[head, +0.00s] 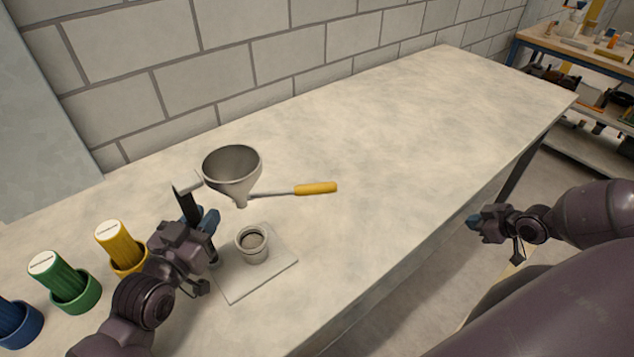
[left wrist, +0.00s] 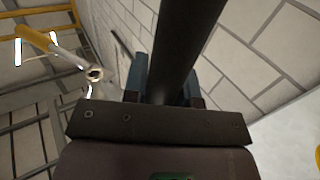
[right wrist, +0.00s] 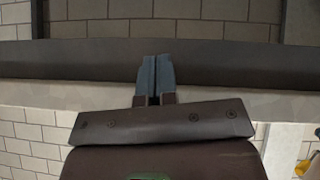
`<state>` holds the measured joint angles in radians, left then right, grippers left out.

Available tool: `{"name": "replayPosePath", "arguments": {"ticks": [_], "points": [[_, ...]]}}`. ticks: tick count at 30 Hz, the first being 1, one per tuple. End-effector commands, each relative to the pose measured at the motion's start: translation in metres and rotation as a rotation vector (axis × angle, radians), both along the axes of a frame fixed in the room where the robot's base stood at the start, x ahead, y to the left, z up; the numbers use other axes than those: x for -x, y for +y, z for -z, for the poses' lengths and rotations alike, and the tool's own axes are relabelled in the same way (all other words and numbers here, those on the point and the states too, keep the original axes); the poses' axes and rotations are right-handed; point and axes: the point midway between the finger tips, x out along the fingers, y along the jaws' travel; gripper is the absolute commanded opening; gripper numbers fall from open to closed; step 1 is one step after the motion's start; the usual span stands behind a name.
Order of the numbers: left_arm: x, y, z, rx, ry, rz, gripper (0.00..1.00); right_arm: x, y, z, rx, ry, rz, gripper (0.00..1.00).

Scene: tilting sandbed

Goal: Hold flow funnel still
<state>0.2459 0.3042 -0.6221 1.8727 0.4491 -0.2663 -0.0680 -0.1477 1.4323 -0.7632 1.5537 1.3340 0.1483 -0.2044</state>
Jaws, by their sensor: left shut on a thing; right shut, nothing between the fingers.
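The flow funnel (head: 232,170) is a grey metal cone, upright, its spout above the table and a little behind a small grey cup (head: 253,246). A grey bracket at its left rim meets a dark upright bar (head: 186,203). My left gripper (head: 210,222) is shut on this dark bar, which also runs between the fingers in the left wrist view (left wrist: 185,40). The gripper hides part of the bar. The cup holds something brownish and stands on a pale square plate (head: 233,292). My right gripper (head: 476,222) is shut and empty, off the table's front edge; its fingers meet in the right wrist view (right wrist: 157,78).
Yellow (head: 116,240), green (head: 62,278) and blue (head: 14,318) containers stand at the left. The table (head: 430,120) is clear to the right. A block wall (head: 300,45) runs behind.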

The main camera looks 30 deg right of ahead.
Motion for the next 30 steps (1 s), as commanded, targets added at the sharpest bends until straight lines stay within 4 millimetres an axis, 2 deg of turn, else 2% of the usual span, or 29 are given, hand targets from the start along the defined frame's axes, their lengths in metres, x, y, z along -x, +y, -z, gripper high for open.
{"name": "replayPosePath", "arguments": {"ticks": [1, 6, 12, 14, 20, 23, 26, 30], "points": [[0.0, 0.0, 0.0, 0.0, 0.0, 0.0, 0.0, -0.003, -0.02, -0.013, 0.03, -0.005, 0.017, 0.0], [0.0, 0.0, 0.0, 0.0, 0.0, 0.0, 0.0, -0.01, -0.067, -0.048, 0.093, -0.026, 0.073, 0.0], [0.0, 0.0, 0.0, 0.0, 0.0, 0.0, 0.0, -0.019, -0.106, -0.086, 0.151, -0.052, 0.124, 0.0], [0.0, 0.0, 0.0, 0.0, 0.0, 0.0, 0.0, -0.029, -0.108, -0.097, 0.157, -0.058, 0.128, 0.0], [0.0, 0.0, 0.0, 0.0, 0.0, 0.0, 0.0, -0.064, -0.069, -0.102, 0.112, -0.044, 0.072, 0.0], [0.0, 0.0, 0.0, 0.0, 0.0, 0.0, 0.0, -0.085, -0.041, -0.106, 0.085, -0.035, 0.025, 0.0], [0.0, 0.0, 0.0, 0.0, 0.0, 0.0, 0.0, -0.108, -0.008, -0.113, 0.058, -0.025, -0.036, 0.0], [0.0, 0.0, 0.0, 0.0, 0.0, 0.0, 0.0, -0.145, 0.054, -0.133, 0.02, -0.012, -0.163, 0.0]]}}
